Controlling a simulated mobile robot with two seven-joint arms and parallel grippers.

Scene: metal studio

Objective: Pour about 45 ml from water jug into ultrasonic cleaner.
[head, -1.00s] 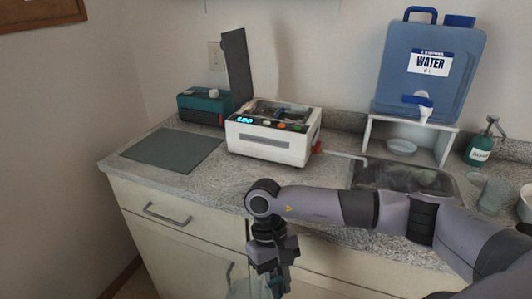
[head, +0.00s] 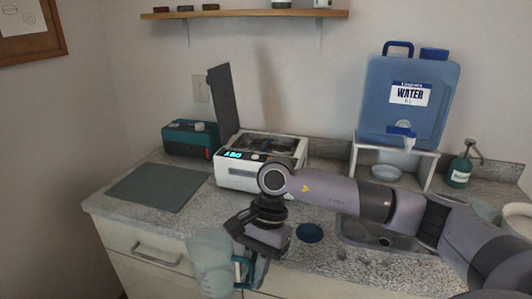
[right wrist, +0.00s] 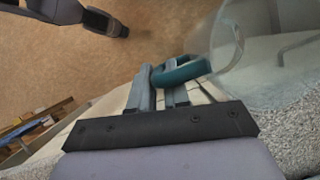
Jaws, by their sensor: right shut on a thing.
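The water jug (head: 208,262) is a clear pitcher with a teal handle, low in front of the counter edge. My right gripper (head: 252,268) is shut on its handle. In the right wrist view, the gripper fingers (right wrist: 166,98) close on the teal handle (right wrist: 182,72), with the clear jug wall (right wrist: 228,48) beyond. The jug looks about upright; its water level is hard to make out. The ultrasonic cleaner (head: 236,176) is a white box with a lit display, its dark lid (head: 223,100) standing open. My forearm hides its right front corner.
A blue disc (head: 309,232) and green bottle (head: 461,168) are on the counter.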

